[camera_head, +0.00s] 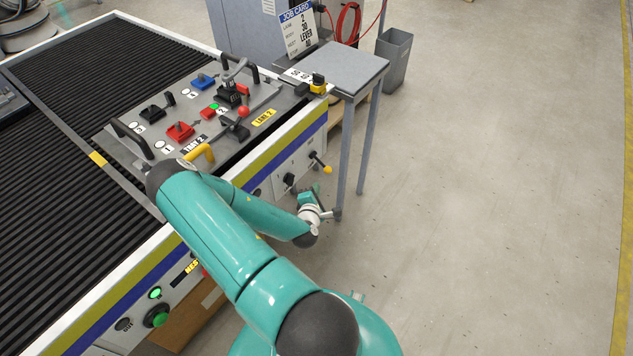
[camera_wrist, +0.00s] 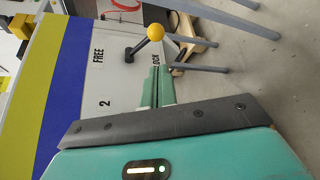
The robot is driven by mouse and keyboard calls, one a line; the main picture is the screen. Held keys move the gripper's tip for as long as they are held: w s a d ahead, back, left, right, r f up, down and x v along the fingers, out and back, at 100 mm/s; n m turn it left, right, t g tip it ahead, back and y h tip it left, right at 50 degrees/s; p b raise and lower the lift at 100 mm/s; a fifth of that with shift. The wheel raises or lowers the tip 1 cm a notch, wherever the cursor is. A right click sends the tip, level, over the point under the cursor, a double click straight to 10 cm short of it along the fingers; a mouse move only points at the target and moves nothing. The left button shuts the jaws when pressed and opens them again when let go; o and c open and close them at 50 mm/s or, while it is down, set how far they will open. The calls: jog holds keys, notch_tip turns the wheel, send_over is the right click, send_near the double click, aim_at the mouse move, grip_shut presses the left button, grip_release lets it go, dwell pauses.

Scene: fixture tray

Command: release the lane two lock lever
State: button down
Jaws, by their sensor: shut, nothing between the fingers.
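The lane two lock lever is a black arm with a yellow ball knob (camera_wrist: 155,32), on the grey front panel marked 2, FREE and LOCK. It leans toward the LOCK side. In the head view its yellow knob (camera_head: 327,169) sticks out from the right end of the conveyor's side. My gripper (camera_wrist: 158,72) is shut and empty, its green fingertips just short of the lever in the picture and apart from it. In the head view my gripper (camera_head: 328,213) is low beside the panel, below the knob, and its fingertips are hard to make out.
The fixture tray (camera_head: 195,148) with red, blue and black clamps sits on the conveyor. A grey side table (camera_head: 345,68) with thin legs stands close past the lever, bearing a job card (camera_head: 298,25). A bin (camera_head: 395,58) stands behind. The floor at right is clear.

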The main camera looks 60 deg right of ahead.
aim_at(325, 168)
jog(key=x, duration=0.9)
jog(key=shift+s+r+n+g, duration=0.3)
jog(key=shift+r+n, duration=0.15)
jog(key=shift+n, duration=0.15)
dwell(0.3)
jog(key=shift+s+r+n+g+y, duration=0.2)
jog(key=shift+r+n+g+y, duration=0.15)
jog(key=shift+r+n+g, duration=0.2)
jog(key=shift+s+r+n+g+y, duration=0.2)
jog(key=shift+r+n+g+y, duration=0.2)
jog(key=shift+r+n, duration=0.2)
notch_tip(325, 168, up, 3)
jog(key=n+g, duration=0.3)
jog(key=shift+f+y, duration=0.1)
jog(key=shift+y, duration=0.25)
jog(key=shift+r, duration=0.45)
jog(key=shift+w, duration=0.1)
